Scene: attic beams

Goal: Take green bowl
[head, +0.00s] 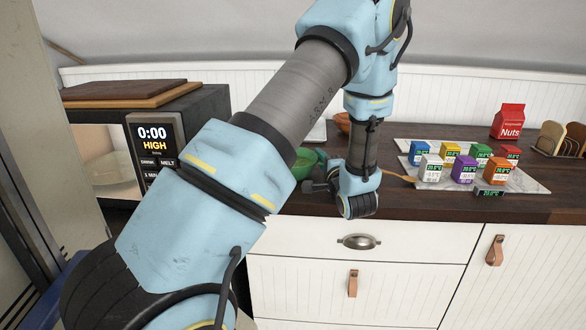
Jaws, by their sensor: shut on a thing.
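The green bowl (304,163) stands at the counter's left part, just right of the microwave, partly hidden behind my arm. My gripper (318,182) is at the bowl's right side, pointing left, and is shut on its rim as far as I can see. The fingertips are small and partly covered by my wrist and arm. I cannot tell whether the bowl is lifted off the counter.
A microwave (160,140) with wooden boards (125,92) on top stands at the left. An orange bowl (343,121) is behind my wrist. Several small coloured cartons (462,168) stand on a marble board at the right, near a red nuts bag (508,121). Drawers (360,242) are below.

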